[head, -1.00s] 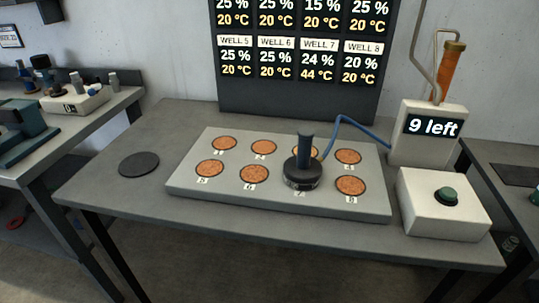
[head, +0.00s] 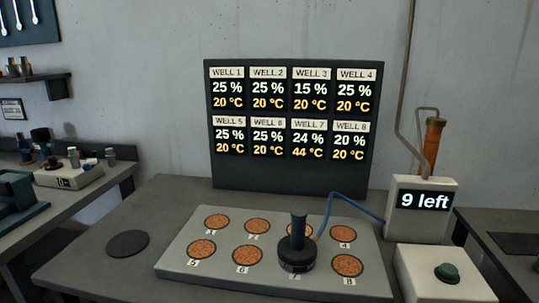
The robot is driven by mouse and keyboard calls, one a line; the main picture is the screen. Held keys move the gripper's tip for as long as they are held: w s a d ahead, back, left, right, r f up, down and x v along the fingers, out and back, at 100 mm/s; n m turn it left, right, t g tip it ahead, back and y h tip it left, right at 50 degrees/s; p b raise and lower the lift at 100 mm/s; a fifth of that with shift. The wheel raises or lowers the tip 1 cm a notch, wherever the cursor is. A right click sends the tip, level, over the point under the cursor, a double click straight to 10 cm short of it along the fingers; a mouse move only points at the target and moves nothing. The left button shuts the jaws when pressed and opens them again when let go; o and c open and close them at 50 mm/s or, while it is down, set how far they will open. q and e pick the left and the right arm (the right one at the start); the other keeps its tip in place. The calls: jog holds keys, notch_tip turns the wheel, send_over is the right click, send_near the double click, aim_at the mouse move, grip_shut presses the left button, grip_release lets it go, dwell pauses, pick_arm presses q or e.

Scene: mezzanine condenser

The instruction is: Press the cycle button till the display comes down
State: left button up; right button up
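A large dark board (head: 291,172) at the back shows readings for wells 1 to 8. Well 7 reads 24 % and 44 °C; well 3 reads 15 % and 20 °C, well 8 reads 20 % and 20 °C. The other wells read 25 % and 20 °C. Neither of my grippers is in the head view.
A grey plate (head: 190,276) with several copper-coloured wells lies on the table. A black handled tool (head: 298,250) stands on well 7, with a blue hose (head: 352,202) behind it. A dark disc (head: 128,244) lies at the left. Side benches flank the table.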

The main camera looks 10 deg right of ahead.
jog(key=shift+c, duration=0.4)
grip_shut()
dwell(0.4)
dwell(1.1)
